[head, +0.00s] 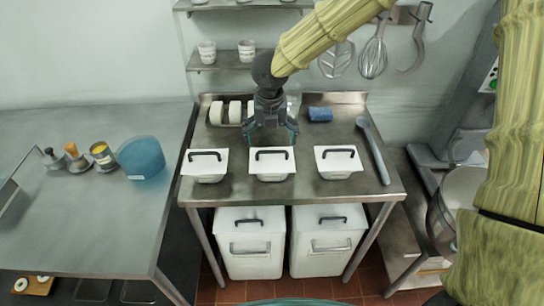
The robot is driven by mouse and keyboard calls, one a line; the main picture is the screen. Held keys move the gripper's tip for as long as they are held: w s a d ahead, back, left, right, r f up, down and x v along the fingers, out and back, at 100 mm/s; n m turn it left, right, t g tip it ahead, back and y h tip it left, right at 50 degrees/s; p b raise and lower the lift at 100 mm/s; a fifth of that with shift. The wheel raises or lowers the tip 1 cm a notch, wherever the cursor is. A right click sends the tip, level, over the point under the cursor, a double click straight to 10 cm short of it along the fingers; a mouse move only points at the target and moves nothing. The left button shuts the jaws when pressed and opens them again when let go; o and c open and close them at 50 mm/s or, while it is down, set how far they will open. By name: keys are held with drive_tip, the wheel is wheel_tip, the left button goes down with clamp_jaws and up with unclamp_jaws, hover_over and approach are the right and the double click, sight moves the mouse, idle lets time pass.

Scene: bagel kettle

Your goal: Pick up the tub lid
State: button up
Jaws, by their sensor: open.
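Three white tubs with white lids and dark handles stand in a row along the front of the metal table (330,190): the left lid (194,168), the middle lid (260,168) and the right lid (350,166). I cannot tell which one is the tub lid of the task. My gripper (270,139) is open, pointing down, with its fingers spread just behind and above the middle lid. It holds nothing visible. How far it is from the middle handle is hard to tell.
White rolls (217,113) and a blue cloth-like item (320,114) lie at the table's back. A long grey utensil (374,150) lies at the right. A blue bowl (141,158) stands on the left counter (100,215).

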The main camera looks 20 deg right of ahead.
sight(272, 151)
drive_tip(key=shift+w+f, duration=0.1)
drive_tip(key=shift+f, duration=0.35)
drive_tip(key=shift+s+d+f+p, duration=0.1)
drive_tip(key=shift+s+f+p, duration=0.1)
drive_tip(key=shift+f+p, duration=0.25)
drive_tip(key=shift+w+d+f+p, duration=0.15)
drive_tip(key=shift+f+p, duration=0.4)
drive_tip(key=shift+f, duration=1.75)
drive_tip(key=c, duration=0.8)
